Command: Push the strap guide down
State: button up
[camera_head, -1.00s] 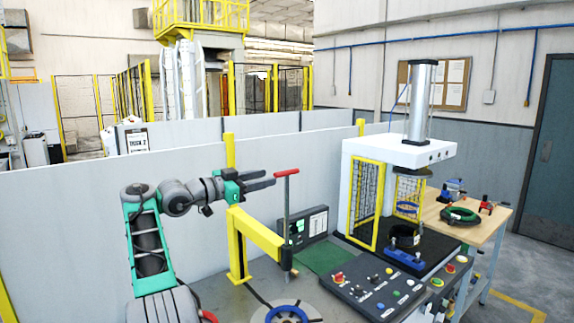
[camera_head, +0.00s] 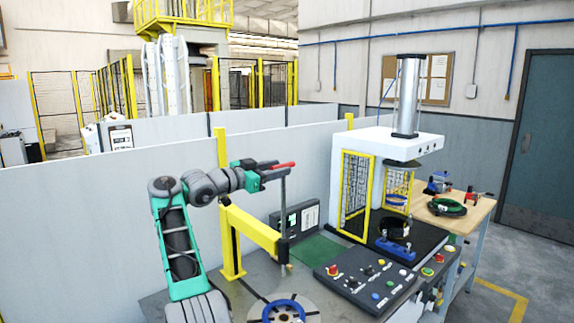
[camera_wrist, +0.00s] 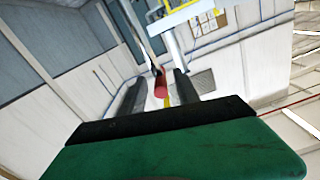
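The strap guide is an upright grey rod (camera_head: 283,205) with a red handle (camera_head: 284,166) across its top. It passes through the end of a yellow bracket arm (camera_head: 252,228) on a yellow post, and its lower end hangs over the table. My gripper (camera_head: 276,171) is at the red handle, well above the bracket. In the wrist view the red handle (camera_wrist: 160,88) shows between the two dark fingers (camera_wrist: 158,92), with gaps on both sides. The fingers are open and do not appear to touch it.
A blue ring (camera_head: 284,310) lies on the round plate below the guide. A control panel (camera_head: 365,280) with buttons and a white press (camera_head: 390,143) stand to the right. A grey partition (camera_head: 100,215) runs behind. A wooden table (camera_head: 470,222) stands farther right.

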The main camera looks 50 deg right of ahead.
jog(key=shift+s+d, duration=0.2)
jog(key=shift+d, duration=0.5)
jog(key=shift+w+a, duration=0.1)
jog(key=shift+c, duration=0.4)
grip_shut()
dwell(0.4)
